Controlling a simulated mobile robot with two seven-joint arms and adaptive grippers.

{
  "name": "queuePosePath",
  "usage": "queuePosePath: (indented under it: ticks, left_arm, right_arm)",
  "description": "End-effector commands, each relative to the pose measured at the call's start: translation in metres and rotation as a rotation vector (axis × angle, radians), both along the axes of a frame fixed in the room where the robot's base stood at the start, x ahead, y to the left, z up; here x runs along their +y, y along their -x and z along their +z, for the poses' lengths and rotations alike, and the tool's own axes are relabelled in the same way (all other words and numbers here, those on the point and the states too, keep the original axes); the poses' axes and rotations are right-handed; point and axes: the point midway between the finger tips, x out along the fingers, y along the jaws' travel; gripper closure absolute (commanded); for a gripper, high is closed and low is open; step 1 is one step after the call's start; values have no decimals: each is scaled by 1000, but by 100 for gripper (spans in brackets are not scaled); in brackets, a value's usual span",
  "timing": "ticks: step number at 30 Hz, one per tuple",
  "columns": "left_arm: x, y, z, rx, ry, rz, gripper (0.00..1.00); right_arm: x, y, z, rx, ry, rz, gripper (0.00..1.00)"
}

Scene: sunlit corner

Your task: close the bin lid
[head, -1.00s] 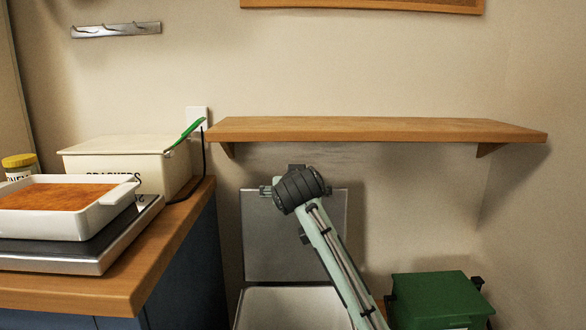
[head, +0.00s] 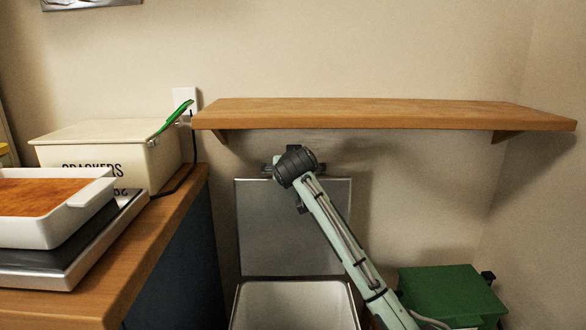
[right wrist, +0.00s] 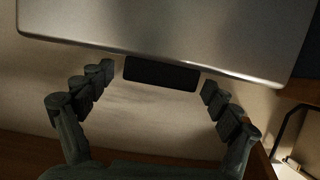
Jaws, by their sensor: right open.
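The bin (head: 297,300) stands low against the wall with its pale inside showing. Its flat grey metal lid (head: 293,228) is raised upright behind the opening. My right arm reaches up from the lower right, with its dark wrist in front of the lid's top edge. In the right wrist view the lid (right wrist: 170,35) fills the top, with a black tab (right wrist: 161,74) on its edge. My right gripper (right wrist: 158,82) is open, its fingers on either side of the tab with gaps showing. In the head view its fingers are mostly hidden. My left gripper is not in view.
A wooden shelf (head: 385,113) juts from the wall just above the lid. A wooden counter (head: 135,262) with a crackers box (head: 100,145) and white baking dish (head: 60,228) stands left of the bin. A closed green bin (head: 452,292) is at the right.

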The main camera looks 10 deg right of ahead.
Motion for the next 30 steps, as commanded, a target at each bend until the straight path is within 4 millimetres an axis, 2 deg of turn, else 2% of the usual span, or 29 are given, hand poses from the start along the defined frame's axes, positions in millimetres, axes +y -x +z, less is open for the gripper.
queuePosePath:
  ticks: [8,25,26,30]
  left_arm:
    - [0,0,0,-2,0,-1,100]
    - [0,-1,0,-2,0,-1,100]
    - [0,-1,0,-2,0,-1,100]
    - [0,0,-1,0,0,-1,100]
  right_arm:
    - [0,-2,-1,0,0,0,10]
    - [-1,-1,-1,1,0,-1,81]
    - [-1,-2,-1,1,0,-1,84]
    - [0,-1,-2,-2,1,-1,84]
